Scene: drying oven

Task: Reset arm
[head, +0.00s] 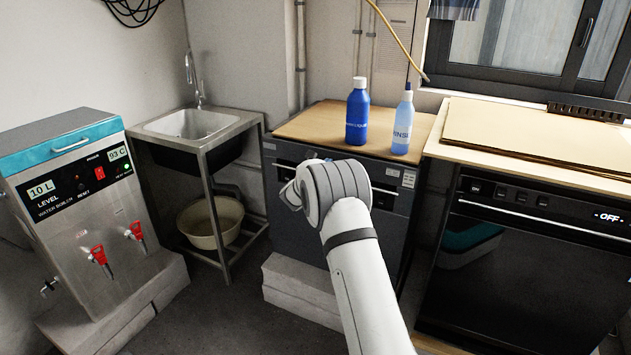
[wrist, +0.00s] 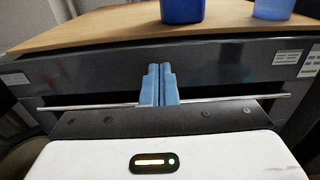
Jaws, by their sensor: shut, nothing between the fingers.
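My gripper (wrist: 160,72) shows in the wrist view with its two blue-grey fingers together and nothing between them. It is in front of the dark front of an appliance (wrist: 225,68), below its wooden top; whether the fingertips touch the front I cannot tell. In the head view, my arm reaches forward from the bottom to the dark appliance (head: 285,212) in the middle and hides part of its front. The gripper itself is hidden behind my arm there.
A dark blue bottle (head: 357,117) and a pale blue bottle (head: 402,124) stand on the wooden top (head: 310,122). A drying oven (head: 530,255) reading OFF is at right. A water boiler (head: 85,215) and a sink (head: 195,123) are at left. Floor shows at lower left.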

